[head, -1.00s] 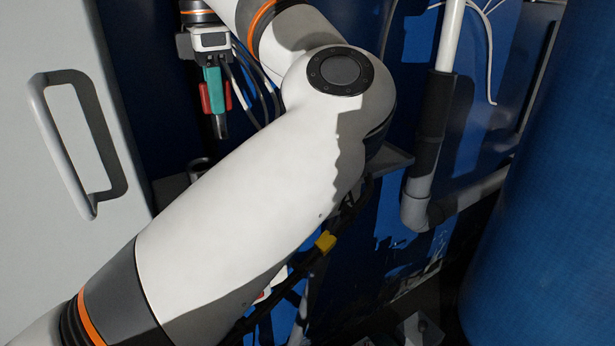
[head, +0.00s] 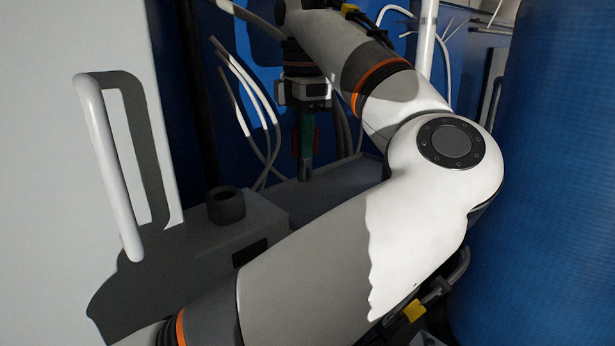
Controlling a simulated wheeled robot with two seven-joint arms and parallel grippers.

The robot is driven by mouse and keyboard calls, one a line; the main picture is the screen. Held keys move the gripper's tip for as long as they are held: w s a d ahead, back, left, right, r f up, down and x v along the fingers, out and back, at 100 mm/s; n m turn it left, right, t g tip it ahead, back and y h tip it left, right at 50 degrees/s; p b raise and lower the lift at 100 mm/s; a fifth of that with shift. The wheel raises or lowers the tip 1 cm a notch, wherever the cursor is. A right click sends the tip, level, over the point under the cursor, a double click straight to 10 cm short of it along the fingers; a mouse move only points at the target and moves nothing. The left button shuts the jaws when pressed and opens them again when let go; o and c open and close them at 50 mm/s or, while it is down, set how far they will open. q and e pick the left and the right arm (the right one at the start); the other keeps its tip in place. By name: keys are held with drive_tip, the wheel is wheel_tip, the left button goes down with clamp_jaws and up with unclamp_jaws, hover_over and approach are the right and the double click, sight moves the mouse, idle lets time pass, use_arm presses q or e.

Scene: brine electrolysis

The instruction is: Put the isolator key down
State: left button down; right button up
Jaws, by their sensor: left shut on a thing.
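My left gripper (head: 306,138) points down in the upper middle of the head view, at the end of my left arm. It is shut on the isolator key, whose red handle (head: 296,143) shows beside a green finger. The key's grey shaft (head: 305,171) hangs below the fingers, roughly upright. The key is above or in front of a grey ledge; I cannot tell whether its tip touches anything. My right gripper is not in view.
A dark round socket-like cylinder (head: 226,206) stands on a grey box (head: 245,226), left of the key. A pale cabinet door with a handle (head: 108,170) is at left. A big blue drum (head: 555,180) fills the right. Pale cables (head: 250,85) hang behind.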

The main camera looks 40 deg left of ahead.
sight(301, 181)
use_arm(q)
drive_tip(key=shift+f, duration=0.45)
drive_tip(key=f, duration=0.3)
drive_tip(key=shift+s+a+p, duration=0.2)
drive_tip(key=shift+s+p, duration=0.15)
drive_tip(key=shift+p, duration=0.05)
drive_tip(key=shift+w+f, duration=0.1)
drive_tip(key=shift+f, duration=0.55)
drive_tip(key=c, duration=1.9)
unclamp_jaws()
drive_tip(key=shift+f, duration=0.1)
drive_tip(key=o, duration=0.5)
drive_tip(key=shift+c, duration=0.2)
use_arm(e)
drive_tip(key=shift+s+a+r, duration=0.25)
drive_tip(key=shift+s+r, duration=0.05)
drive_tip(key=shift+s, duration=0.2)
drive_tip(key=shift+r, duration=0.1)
